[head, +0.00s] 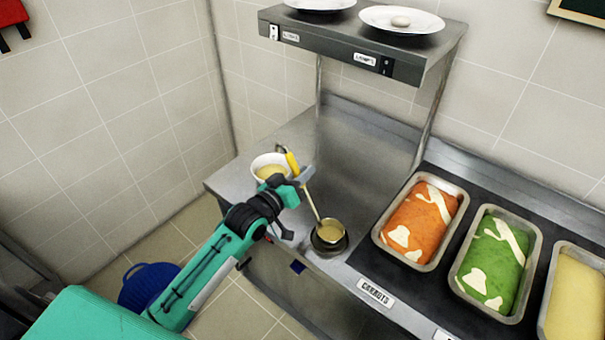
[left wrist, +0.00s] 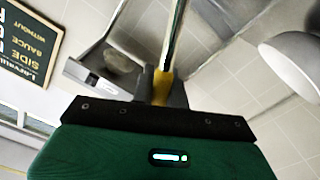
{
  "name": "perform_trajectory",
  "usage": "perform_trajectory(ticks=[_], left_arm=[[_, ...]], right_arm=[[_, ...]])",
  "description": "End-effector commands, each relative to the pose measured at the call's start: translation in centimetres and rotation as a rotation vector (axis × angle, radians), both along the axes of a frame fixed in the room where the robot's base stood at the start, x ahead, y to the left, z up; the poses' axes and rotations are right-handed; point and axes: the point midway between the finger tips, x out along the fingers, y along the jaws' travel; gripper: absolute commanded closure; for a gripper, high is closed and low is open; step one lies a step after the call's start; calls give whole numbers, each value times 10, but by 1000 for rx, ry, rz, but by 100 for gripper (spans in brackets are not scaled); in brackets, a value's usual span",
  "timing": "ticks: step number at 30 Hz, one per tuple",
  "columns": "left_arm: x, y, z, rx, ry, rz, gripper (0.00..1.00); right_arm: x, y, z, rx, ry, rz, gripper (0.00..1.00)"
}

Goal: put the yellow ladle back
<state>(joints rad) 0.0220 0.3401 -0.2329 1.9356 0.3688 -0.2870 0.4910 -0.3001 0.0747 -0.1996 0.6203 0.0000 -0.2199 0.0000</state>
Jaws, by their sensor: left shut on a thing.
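The yellow ladle (head: 291,163) has a yellow upper handle, a thin metal shaft and a round cup. My left gripper (head: 303,177) is shut on its handle. The shaft slants down to the right, and the cup, with something yellowish in it, is at a small dark round holder (head: 331,246) near the counter's front edge. I cannot tell whether the cup rests in the holder or hangs just above it. In the left wrist view the yellow handle (left wrist: 162,88) is between the fingers (left wrist: 140,88). My right gripper is not in view.
A white bowl (head: 258,161) of yellowish food stands on the steel counter, close behind my left gripper. Metal pans of orange (head: 420,222), green (head: 490,262) and pale yellow food (head: 575,305) sit to the right. A shelf (head: 330,40) with white plates (head: 401,20) overhangs the counter.

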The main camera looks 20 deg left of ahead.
Motion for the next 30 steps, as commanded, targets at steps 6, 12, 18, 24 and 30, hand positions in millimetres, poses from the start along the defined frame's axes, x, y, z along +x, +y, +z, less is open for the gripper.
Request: perform_trajectory(ticks=[6, 12, 18, 24, 30], left_arm=[[0, 0, -4, -1, -2, 0, 100], [0, 0, -7, -2, -2, 0, 100], [0, 0, -8, 0, -1, 0, 63], [0, 0, -8, 0, -1, 0, 63], [-8, 3, -6, 0, -1, 0, 63]], right_arm=[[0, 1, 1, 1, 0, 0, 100], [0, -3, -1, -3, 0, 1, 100], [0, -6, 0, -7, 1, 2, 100], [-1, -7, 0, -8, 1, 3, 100], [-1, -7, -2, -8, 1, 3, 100]])
